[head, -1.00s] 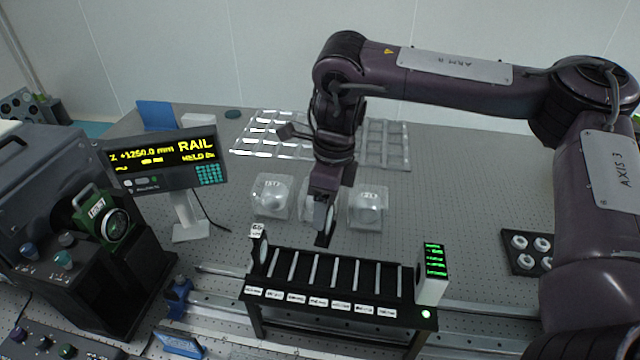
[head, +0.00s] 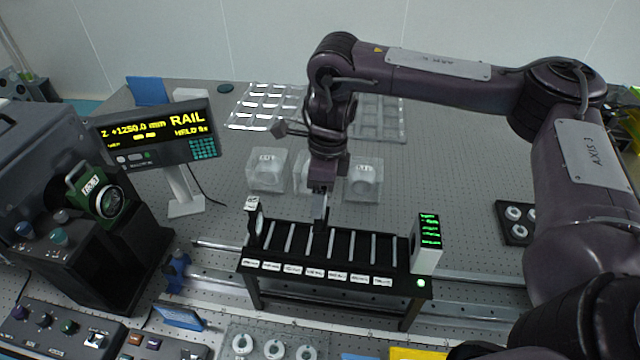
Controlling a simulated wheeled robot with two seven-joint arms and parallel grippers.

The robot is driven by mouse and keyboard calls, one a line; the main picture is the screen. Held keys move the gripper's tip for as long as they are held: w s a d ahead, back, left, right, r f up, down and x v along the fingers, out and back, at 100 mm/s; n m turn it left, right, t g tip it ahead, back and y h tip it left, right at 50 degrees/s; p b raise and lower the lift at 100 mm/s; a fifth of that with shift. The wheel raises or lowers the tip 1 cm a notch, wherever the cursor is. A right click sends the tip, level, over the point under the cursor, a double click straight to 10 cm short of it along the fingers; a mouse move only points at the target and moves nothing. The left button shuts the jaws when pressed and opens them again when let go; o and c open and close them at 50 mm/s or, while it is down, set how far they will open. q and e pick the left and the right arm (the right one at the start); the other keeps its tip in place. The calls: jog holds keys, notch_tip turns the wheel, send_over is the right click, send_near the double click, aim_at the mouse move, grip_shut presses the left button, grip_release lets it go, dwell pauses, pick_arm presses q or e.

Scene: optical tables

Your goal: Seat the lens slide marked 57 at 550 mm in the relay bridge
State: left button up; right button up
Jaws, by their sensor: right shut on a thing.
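The relay bridge (head: 334,277) is a black rack with several upright slots, small white labels along its front and a lit green display on its right end. My right gripper (head: 323,190) is shut on a thin dark lens slide (head: 320,213), seen nearly edge-on above the middle of the bridge. The slide's lower end meets the rack's back edge in the picture; I cannot tell whether it is inside a slot. Its marking is not readable. Another slide (head: 254,224) with a white tag stands in the leftmost slot. My left gripper is out of view.
Clear boxes (head: 267,172) stand behind the bridge. The rail readout (head: 155,135) and a dark instrument (head: 85,215) are at left. Metal rails (head: 480,273) run beneath the bridge. A dark tray of white rings (head: 512,222) lies at right.

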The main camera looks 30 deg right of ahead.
jog(key=shift+f+b, duration=1.9)
jog(key=shift+f, duration=0.3)
jog(key=shift+f+b, duration=1.3)
jog(key=shift+f, duration=0.85)
jog(key=shift+f, duration=0.3)
jog(key=o, duration=1.8)
jog(key=shift+c, duration=0.2)
jog(key=shift+o, duration=0.4)
jog(key=shift+r, duration=0.15)
jog(key=shift+r+p, duration=3.75)
jog(key=shift+p, duration=0.1)
jog(key=shift+r, duration=1.15)
